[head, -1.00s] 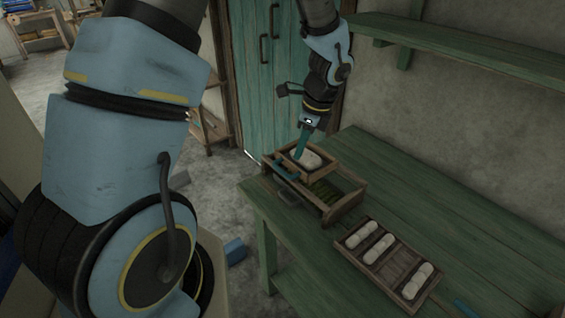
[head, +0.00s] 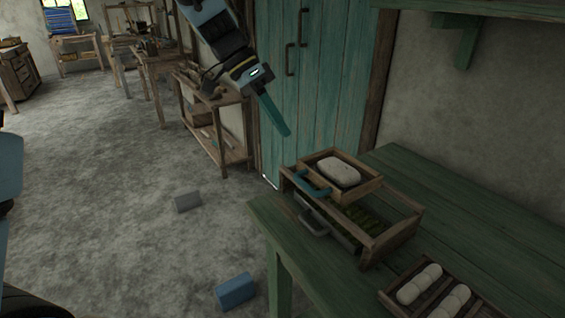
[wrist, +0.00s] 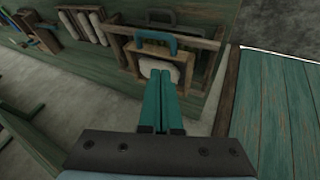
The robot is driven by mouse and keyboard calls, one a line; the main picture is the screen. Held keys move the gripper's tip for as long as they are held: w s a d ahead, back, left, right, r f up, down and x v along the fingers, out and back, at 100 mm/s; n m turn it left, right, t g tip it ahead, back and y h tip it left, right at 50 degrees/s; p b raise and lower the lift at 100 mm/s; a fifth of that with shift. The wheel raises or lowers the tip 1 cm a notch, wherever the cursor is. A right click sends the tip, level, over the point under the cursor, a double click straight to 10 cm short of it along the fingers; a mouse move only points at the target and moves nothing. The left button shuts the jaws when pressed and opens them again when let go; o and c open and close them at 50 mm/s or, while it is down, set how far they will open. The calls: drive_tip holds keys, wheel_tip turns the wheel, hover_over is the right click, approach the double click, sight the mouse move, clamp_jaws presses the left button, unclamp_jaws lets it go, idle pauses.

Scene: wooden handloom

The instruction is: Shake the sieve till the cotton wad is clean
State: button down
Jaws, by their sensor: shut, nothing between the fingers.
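The sieve (head: 375,188), a small square wooden frame with a blue-teal handle (head: 312,184), rests on top of a larger open wooden box frame (head: 392,238) at the table's corner. The pale cotton wad (head: 339,172) lies in the sieve; its surface looks mostly whitish, and any specks are too small to tell. My gripper (head: 288,133) is shut and empty, up and left of the sieve, apart from it. In the wrist view the shut teal fingers (wrist: 160,128) point toward the sieve handle (wrist: 156,41) and the wad (wrist: 160,72).
A tray (head: 393,297) with several white rolls lies at the front right of the green table (head: 460,225). A grey handle (head: 315,222) juts from the box frame. A grey block (head: 188,202) and a blue block (head: 236,291) lie on the floor. A shelf overhangs the table.

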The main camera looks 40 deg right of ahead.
sight(316, 176)
drive_tip(key=p+x, duration=0.2)
drive_tip(key=x, duration=0.7)
drive_tip(key=shift+s+f, duration=0.1)
drive_tip(key=shift+f, duration=0.1)
drive_tip(key=s, duration=0.1)
drive_tip(key=s+p, duration=0.1)
drive_tip(key=s, duration=0.1)
drive_tip(key=shift+s+a+f, duration=0.1)
drive_tip(key=shift+f, duration=0.25)
drive_tip(key=shift+s+f, duration=0.2)
drive_tip(key=shift+s, duration=0.2)
drive_tip(key=shift+s+f, duration=0.1)
drive_tip(key=shift+s, duration=0.15)
drive_tip(key=s+b, duration=0.4)
drive_tip(key=shift+s+a+f, duration=0.1)
drive_tip(key=shift+s+a, duration=0.05)
drive_tip(key=shift+s, duration=0.2)
drive_tip(key=shift+s+a, duration=0.1)
drive_tip(key=shift+s, duration=0.3)
drive_tip(key=shift+r, duration=0.2)
